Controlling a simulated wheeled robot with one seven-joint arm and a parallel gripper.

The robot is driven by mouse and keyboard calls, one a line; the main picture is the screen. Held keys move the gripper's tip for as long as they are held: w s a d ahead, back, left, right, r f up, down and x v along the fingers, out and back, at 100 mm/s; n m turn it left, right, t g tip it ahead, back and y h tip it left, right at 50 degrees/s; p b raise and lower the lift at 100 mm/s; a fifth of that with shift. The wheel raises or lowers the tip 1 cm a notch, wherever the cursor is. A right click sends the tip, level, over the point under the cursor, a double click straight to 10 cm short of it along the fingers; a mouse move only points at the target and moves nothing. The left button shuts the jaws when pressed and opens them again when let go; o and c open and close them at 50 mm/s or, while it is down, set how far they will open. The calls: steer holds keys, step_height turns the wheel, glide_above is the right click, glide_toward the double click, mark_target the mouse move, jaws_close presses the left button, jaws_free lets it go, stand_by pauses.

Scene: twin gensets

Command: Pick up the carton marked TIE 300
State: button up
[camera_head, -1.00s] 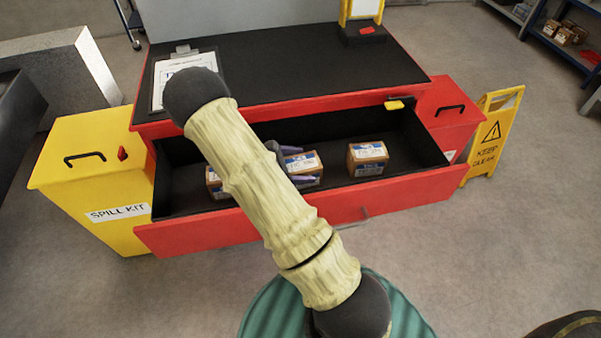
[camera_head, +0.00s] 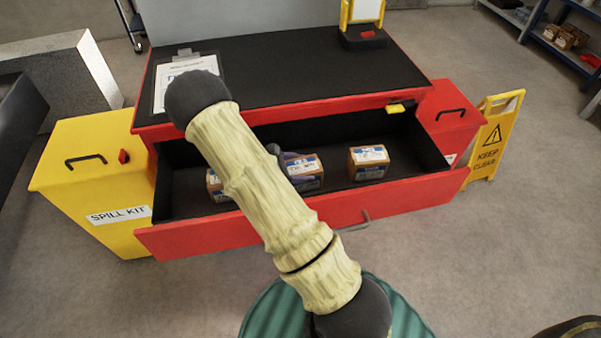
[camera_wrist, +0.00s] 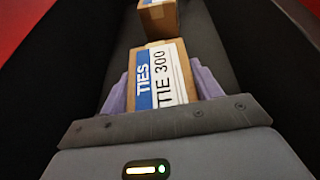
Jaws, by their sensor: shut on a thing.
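The carton marked TIE 300 (camera_wrist: 160,75) is brown cardboard with a blue and white label reading TIES and TIE 300. In the wrist view it sits between the two purple fingers of my gripper (camera_wrist: 163,84), which is shut on it. In the head view the carton in my gripper appears to be the middle one (camera_head: 306,172), in the open red drawer (camera_head: 370,203). My arm partly covers it there, and only a bit of my gripper (camera_head: 288,156) shows behind it. I cannot tell whether the carton is clear of the drawer floor.
Another carton (camera_head: 368,162) stands to the right in the drawer, and one (camera_head: 216,187) to the left, partly behind my arm. The wrist view shows a carton (camera_wrist: 157,18) beyond the held one. A yellow spill kit bin (camera_head: 95,185) and a yellow sign (camera_head: 493,135) flank the cabinet.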

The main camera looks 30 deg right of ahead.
steer(key=shift+r, duration=0.15)
step_height(320, 180, up, 10)
steer(key=shift+f+p, duration=0.1)
steer(key=shift+p, duration=0.8)
